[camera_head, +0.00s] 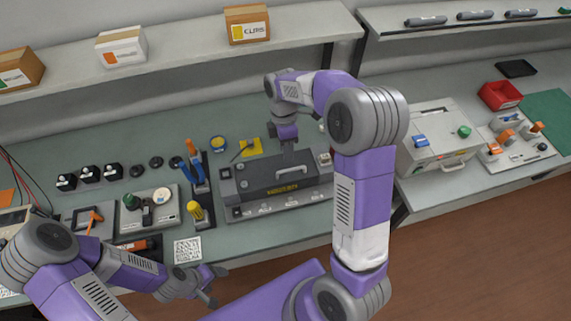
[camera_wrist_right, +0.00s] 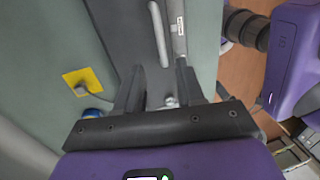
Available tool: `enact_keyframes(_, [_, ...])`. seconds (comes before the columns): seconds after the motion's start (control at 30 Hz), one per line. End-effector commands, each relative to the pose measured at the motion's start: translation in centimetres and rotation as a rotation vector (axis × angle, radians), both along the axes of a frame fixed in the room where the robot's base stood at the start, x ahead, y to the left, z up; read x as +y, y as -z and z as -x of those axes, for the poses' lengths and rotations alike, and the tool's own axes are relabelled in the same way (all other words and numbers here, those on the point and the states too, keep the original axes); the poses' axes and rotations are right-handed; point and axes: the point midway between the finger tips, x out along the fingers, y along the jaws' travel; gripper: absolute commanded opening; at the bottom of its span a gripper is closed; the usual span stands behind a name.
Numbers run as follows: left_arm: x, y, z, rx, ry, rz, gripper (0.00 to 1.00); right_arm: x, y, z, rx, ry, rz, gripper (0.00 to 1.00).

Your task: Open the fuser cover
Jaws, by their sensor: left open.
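A light grey bar handle (camera_wrist_right: 158,33) shows on the dark surface in the right wrist view. My right gripper (camera_head: 287,147) is above the rear of the fuser, pointing down. In its wrist view the fingers (camera_wrist_right: 160,82) are spread, with no object held between them. Whether they touch the fuser is unclear. My left gripper (camera_head: 212,285) is open and empty, in front of the bench edge.
Blue and yellow-handled tools (camera_head: 197,180) stand left of the fuser, near a QR card (camera_head: 187,250). A yellow note (camera_head: 249,147) lies behind it. A light grey machine (camera_head: 438,135) and a red bin (camera_head: 500,95) are right. A shelf with boxes (camera_head: 247,25) runs above.

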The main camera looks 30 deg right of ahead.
Motion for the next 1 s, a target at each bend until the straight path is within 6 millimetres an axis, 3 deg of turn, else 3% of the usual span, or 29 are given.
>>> enact_keyframes(0.2, [0.0, 0.3, 0.0, 0.001, 0.0, 0.0, 0.67, 0.2, 3.5, 0.8, 0.005, 0.0, 0.0, 0.38])
enact_keyframes(0.4, [0.0, 0.6, 0.0, 0.0, 0.0, 0.0, 0.67, 0.3, 5.8, 1.2, 0.003, 0.0, -0.001, 0.38])
enact_keyframes(0.77, [0.0, 0.6, 0.0, 0.0, 0.0, 0.0, 0.67, 0.3, 6.3, 1.3, 0.001, 0.001, -0.001, 0.38])
enact_keyframes(1.0, [0.0, 0.6, 0.0, 0.001, 0.0, 0.0, 0.67, 0.3, 6.3, 1.3, 0.001, 0.0, -0.001, 0.01])
